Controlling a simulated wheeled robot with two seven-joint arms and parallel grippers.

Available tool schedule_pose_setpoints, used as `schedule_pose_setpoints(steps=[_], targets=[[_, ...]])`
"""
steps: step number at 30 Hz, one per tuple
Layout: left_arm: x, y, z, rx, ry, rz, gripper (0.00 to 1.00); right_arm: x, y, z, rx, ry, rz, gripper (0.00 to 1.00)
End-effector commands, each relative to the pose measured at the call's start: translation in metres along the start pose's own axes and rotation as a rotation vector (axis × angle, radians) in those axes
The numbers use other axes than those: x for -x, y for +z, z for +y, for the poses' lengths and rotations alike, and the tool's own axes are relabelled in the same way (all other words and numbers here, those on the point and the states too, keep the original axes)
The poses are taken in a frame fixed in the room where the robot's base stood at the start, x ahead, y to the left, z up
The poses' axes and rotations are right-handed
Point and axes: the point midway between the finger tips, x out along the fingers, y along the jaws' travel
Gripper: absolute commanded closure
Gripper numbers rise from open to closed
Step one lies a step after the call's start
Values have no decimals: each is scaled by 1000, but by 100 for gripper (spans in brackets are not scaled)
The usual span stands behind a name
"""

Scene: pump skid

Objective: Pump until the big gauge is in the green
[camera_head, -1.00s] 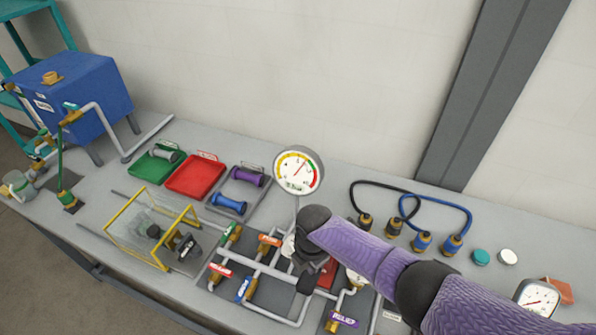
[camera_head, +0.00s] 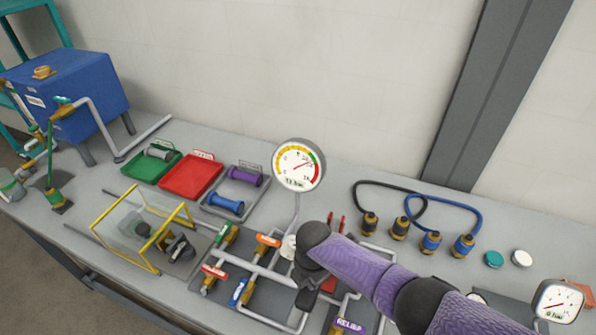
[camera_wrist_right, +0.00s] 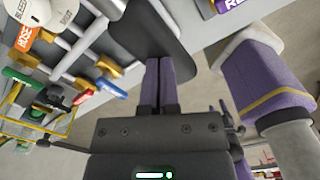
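The big gauge (camera_head: 298,165) stands on a thin pipe above the valve panel. Its face has a yellow band, a green band at upper right and a red band at right. Its needle points to the upper right, toward the green side; the exact reading is too small to tell. My right gripper (camera_head: 306,298) is low over the valve panel, below the gauge, partly hidden by its own wrist. In the right wrist view its two purple fingers (camera_wrist_right: 159,82) lie close together, with nothing visible between them. Which part is the pump handle I cannot tell. My left gripper is out of view.
Pipes with orange, green, red and blue tagged valves surround the gripper, including an orange one (camera_head: 267,241). A clear box with yellow edges (camera_head: 150,228) stands left. Green (camera_head: 140,166) and red trays (camera_head: 190,178), hoses (camera_head: 450,205) and a small gauge (camera_head: 560,300) share the bench.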

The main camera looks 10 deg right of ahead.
Motion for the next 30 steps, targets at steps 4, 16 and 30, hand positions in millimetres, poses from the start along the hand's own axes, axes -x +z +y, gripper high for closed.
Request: schedule_pose_setpoints(steps=[4, 16, 30], targets=[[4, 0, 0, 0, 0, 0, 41, 4, 1, -1, -1, -2, -2, 100], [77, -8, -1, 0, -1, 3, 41, 80, 0, 0, -1, -1, 0, 100], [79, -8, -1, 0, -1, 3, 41, 82, 0, 0, -1, -1, 0, 100]])
